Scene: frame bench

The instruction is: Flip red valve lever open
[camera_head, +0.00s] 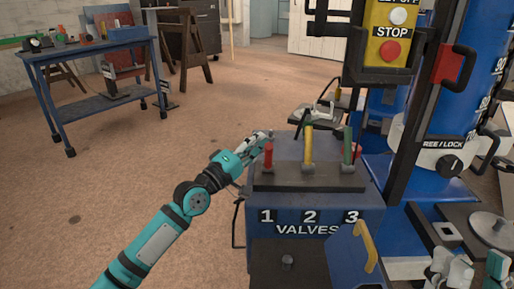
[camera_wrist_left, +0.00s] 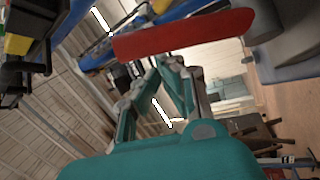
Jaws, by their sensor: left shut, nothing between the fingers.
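The red lever (camera_head: 268,157) stands roughly upright at the left of the valve block, above the number 1. It also shows large and close across the top of the left wrist view (camera_wrist_left: 183,36). My left gripper (camera_head: 263,137) is shut and empty, at the upper left of the red lever. In the left wrist view its fingertips (camera_wrist_left: 168,62) come together just below the lever; I cannot tell whether they touch it. My right gripper (camera_head: 450,268) is partly in view at the bottom right corner, and its jaws are unclear.
A yellow lever (camera_head: 308,147) and a green lever (camera_head: 348,146) stand to the right on the same blue valve box (camera_head: 315,218). A yellow stop-button panel (camera_head: 389,35) and a blue machine rise at the right. A blue workbench (camera_head: 95,48) is far left; open floor lies between.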

